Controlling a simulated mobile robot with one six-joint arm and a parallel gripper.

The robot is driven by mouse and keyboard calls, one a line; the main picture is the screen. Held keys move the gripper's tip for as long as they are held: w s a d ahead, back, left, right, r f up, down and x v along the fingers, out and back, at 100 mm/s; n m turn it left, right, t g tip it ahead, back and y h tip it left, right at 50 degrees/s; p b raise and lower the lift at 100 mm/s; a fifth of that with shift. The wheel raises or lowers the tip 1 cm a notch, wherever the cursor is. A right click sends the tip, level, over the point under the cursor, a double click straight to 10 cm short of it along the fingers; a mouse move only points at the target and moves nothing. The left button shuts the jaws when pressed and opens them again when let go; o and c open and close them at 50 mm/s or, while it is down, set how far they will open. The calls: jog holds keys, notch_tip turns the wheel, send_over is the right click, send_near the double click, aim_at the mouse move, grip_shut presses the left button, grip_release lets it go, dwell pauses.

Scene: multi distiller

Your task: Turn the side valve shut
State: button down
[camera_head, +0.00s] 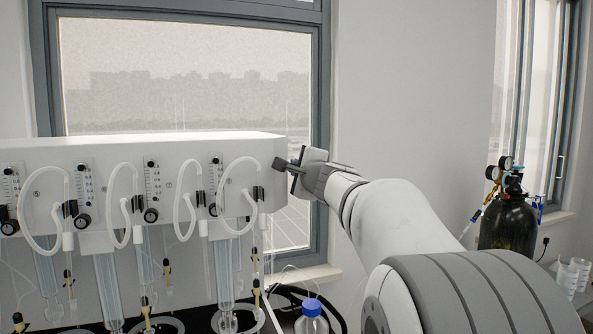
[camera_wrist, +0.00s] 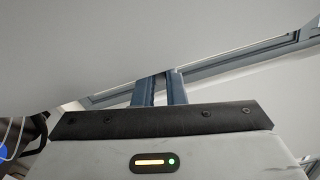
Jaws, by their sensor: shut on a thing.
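The white distiller box (camera_head: 140,155) stands at the left in the head view, with its right end facing my arm. My gripper (camera_head: 282,164) is at the upper part of that right end, its dark fingertips against or very near it. In the wrist view my gripper (camera_wrist: 160,76) shows two blue-grey fingers close together, reaching to a plain pale surface. The fingers are shut on the side valve. The valve itself is hidden by the fingers and the box, so its turn angle cannot be told.
Gauges, knobs and looped white tubes line the box front, with glass columns below. A blue-capped bottle (camera_head: 311,318) stands below my gripper. A black gas cylinder (camera_head: 507,222) stands at the right. A window (camera_head: 190,75) is behind; free space lies right of the box.

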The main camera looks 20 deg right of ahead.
jog(key=c, duration=1.5)
grip_release()
jog(key=shift+s+b, duration=0.7)
jog(key=shift+s, duration=3.2)
